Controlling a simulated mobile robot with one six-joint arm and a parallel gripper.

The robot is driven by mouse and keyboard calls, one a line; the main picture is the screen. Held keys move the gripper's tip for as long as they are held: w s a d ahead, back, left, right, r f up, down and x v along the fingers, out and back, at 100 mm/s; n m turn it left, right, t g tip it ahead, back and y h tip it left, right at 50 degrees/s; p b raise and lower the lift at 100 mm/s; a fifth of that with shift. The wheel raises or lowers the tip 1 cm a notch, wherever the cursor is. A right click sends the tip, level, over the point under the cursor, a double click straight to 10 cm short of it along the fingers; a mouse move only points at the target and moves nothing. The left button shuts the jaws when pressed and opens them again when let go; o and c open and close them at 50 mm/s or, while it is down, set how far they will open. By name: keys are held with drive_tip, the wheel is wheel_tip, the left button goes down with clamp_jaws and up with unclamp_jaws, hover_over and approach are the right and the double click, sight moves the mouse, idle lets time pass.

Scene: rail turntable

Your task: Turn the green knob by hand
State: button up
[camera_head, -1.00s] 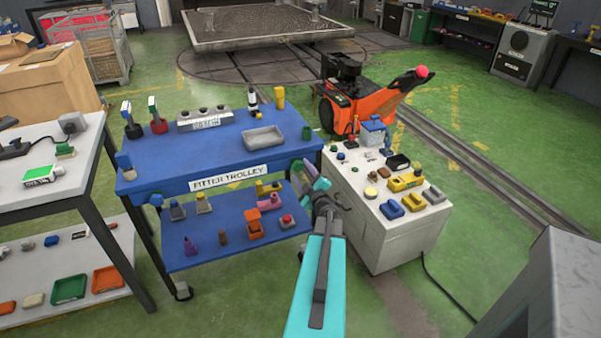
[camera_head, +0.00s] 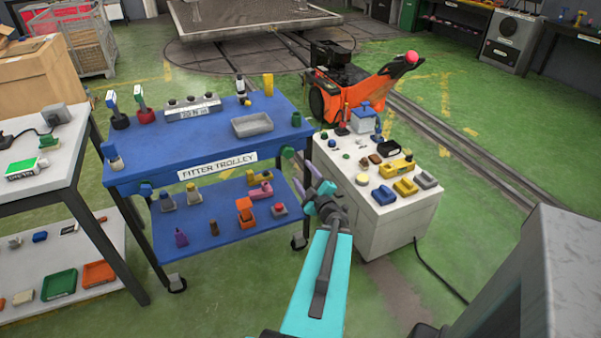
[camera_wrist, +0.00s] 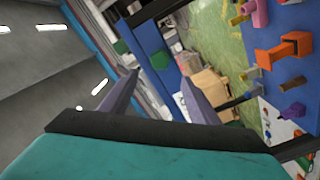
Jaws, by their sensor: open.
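A round green knob (camera_head: 288,152) sits at the right end of the front edge of the blue trolley (camera_head: 165,160). In the wrist view, a green piece (camera_wrist: 160,60) on the trolley's blue edge looks like the same knob, beyond the space between my fingers. My gripper (camera_head: 306,180) is open and empty, just below and right of the knob in the head view. Its two purple-grey fingers stand apart in the wrist view (camera_wrist: 158,92). They appear clear of the knob.
A white cabinet (camera_head: 385,220) with small knobs and coloured items stands close right of my gripper. The trolley's lower shelf (camera_head: 215,232) holds several small parts. A grey tray (camera_head: 252,125) and a green cup (camera_head: 296,119) are on top. A white table stands left.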

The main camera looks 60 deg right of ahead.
drive_tip(key=shift+v, duration=0.9)
